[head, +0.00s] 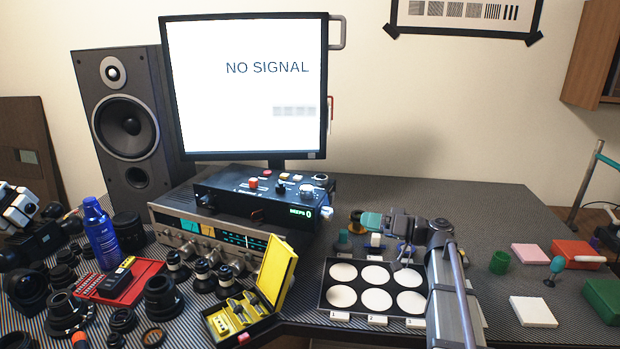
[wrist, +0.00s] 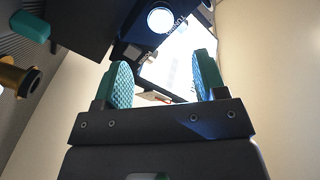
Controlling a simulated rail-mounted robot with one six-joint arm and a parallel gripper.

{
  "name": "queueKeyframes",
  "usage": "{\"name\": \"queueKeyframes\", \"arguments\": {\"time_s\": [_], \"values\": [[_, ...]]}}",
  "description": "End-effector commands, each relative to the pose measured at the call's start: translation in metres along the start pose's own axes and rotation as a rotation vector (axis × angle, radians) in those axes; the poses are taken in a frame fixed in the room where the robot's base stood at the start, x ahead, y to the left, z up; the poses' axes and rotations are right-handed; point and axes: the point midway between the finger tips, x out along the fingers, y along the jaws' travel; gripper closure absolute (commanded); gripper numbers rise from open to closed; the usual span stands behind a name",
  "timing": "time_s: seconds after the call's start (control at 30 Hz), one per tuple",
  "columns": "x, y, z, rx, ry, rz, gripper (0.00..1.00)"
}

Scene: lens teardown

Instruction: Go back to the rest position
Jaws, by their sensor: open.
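My gripper (head: 371,221) is at the end of my arm, above the back edge of a black tray with white round pads (head: 328,298). In the wrist view my gripper (wrist: 160,85) has two teal ribbed fingers standing apart, with nothing between them. In the head view the gripper points left, and the arm hides part of the tray's right side. The round pads look empty.
A black control box (head: 265,205) on a silver amplifier stands left of the gripper, under a monitor (head: 245,95). An open yellow case (head: 273,268) lies left of the tray. Small coloured tools stand behind the tray.

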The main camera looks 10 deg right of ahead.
Motion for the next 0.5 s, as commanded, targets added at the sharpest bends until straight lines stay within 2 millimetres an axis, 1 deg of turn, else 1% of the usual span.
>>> {"name": "queueKeyframes", "arguments": {"time_s": [0.07,0.1,0.17,0.2,0.23,0.27,0.3,0.33,0.37,0.4,0.5], "values": [[-0.002,0.007,0.023,0.120,-0.099,0.081,0.35],[-0.006,0.009,0.044,0.194,-0.173,0.156,0.35],[-0.010,0.000,0.076,0.307,-0.309,0.297,0.35],[-0.012,-0.012,0.097,0.376,-0.407,0.409,0.35],[-0.014,-0.022,0.112,0.420,-0.478,0.499,0.35],[-0.018,-0.034,0.125,0.455,-0.545,0.591,0.35],[-0.024,-0.051,0.140,0.489,-0.627,0.715,0.35],[-0.029,-0.065,0.149,0.503,-0.682,0.809,0.35],[-0.035,-0.080,0.156,0.507,-0.733,0.903,0.35],[-0.043,-0.101,0.162,0.496,-0.792,1.020,0.35],[-0.055,-0.151,0.164,0.401,-0.911,1.221,0.35]]}}
